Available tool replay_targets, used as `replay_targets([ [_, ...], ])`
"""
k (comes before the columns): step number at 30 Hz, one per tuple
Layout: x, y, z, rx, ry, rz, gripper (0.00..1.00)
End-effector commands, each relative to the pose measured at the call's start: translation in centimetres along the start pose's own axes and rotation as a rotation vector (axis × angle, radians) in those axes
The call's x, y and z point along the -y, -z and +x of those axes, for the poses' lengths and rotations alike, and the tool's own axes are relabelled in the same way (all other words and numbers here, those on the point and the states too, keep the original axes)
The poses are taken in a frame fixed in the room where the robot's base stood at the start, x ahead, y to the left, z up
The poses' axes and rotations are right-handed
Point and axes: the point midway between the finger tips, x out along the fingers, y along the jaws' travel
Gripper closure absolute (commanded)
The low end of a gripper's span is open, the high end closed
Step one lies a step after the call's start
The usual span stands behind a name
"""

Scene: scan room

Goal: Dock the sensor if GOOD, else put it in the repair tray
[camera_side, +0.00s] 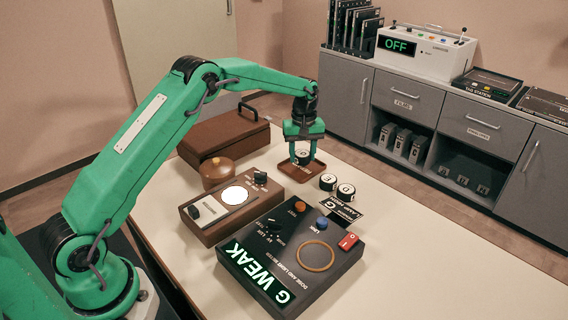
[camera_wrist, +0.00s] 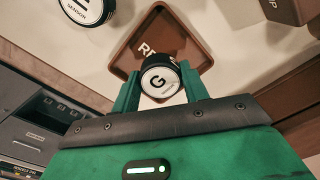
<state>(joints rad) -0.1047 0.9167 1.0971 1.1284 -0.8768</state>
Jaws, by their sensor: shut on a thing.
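My gripper (camera_side: 303,152) is shut on a round black-and-white sensor marked G (camera_side: 303,157), between its two green fingers. In the wrist view the sensor (camera_wrist: 161,78) shows its white G face. It is over the brown square repair tray (camera_side: 318,170), low down; I cannot tell if it touches the tray floor. The tray (camera_wrist: 123,58) shows part of its lettering, "RE", beside the sensor. The black meter box (camera_side: 300,262) has a lit green display (camera_side: 257,275) reading "G WEAK". Its orange ring (camera_side: 316,256) is empty.
Two more round sensors (camera_side: 328,182) (camera_side: 345,192) stand right of the tray, near a black label card (camera_side: 343,208). A brown device with a lit disc (camera_side: 235,196), a round wooden pot (camera_side: 217,172) and a brown case (camera_side: 222,135) lie left. The table's right is clear.

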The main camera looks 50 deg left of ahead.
Motion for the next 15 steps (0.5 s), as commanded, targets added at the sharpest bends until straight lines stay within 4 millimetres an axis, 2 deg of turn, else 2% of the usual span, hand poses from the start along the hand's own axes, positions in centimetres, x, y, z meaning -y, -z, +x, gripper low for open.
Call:
replay_targets([
  [6,0.0,0.0,2.0,0.000,0.000,0.000,0.84],
  [15,0.0,0.0,2.1,-0.001,-0.001,0.000,0.84],
])
